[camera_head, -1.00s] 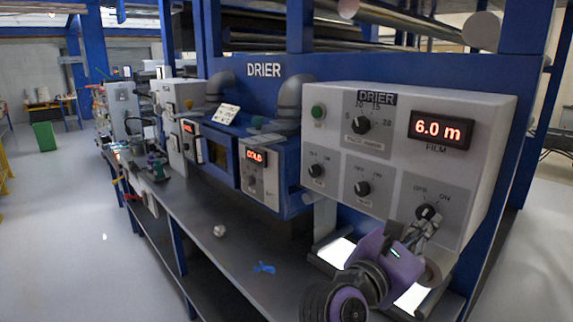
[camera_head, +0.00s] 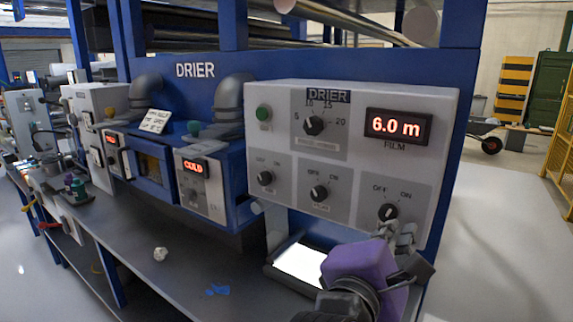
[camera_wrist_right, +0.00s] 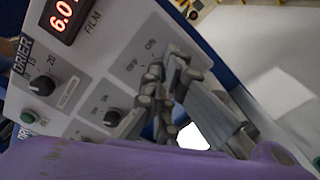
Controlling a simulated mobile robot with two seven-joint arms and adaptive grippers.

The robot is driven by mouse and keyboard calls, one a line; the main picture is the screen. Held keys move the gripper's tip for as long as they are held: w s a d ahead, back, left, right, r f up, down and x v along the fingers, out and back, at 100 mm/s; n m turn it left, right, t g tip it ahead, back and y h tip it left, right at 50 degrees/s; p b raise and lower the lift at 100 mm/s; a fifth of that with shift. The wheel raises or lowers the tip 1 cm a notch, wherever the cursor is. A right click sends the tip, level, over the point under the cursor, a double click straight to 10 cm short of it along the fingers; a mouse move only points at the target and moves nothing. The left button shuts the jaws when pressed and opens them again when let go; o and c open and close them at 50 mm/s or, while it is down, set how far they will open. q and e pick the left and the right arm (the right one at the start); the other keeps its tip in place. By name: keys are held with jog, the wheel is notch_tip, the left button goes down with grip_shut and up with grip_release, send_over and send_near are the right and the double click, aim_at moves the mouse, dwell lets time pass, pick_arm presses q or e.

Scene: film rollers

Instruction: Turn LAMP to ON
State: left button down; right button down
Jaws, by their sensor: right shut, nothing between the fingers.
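The drier control box (camera_head: 350,155) fills the middle of the head view. Its lower right OFF/ON knob (camera_head: 388,212) is black; its name label is hidden by my gripper, and I cannot tell clearly which way its pointer faces. My right gripper (camera_head: 398,236), with a purple body, is shut and empty, its fingertips just below this knob. In the wrist view the right gripper (camera_wrist_right: 165,80) covers the knob, and the OFF and ON words show above the fingers. My left gripper is not in view.
Two other OFF/ON knobs, left (camera_head: 265,178) and middle (camera_head: 319,193), sit beside it, under a numbered dial (camera_head: 313,126). A green button (camera_head: 263,112) and a 6.0 m display (camera_head: 398,125) are above. A bright panel (camera_head: 300,262) lies below the box. Open floor is at right.

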aim_at(388, 214)
jog(key=x, duration=0.5)
jog(key=shift+w+d, duration=0.2)
jog(key=shift+w, duration=0.05)
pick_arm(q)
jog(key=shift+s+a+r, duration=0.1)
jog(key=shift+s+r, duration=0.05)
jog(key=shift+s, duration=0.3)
pick_arm(e)
jog(key=shift+r, duration=0.25)
jog(key=shift+d+r, duration=0.1)
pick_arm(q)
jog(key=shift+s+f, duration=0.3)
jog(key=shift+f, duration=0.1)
pick_arm(e)
jog(key=shift+w+f, duration=0.1)
jog(key=shift+f, duration=0.1)
jog(key=shift+a, duration=0.25)
jog(key=shift+f, duration=0.3)
pick_arm(q)
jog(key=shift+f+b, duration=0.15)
jog(key=shift+b, duration=0.2)
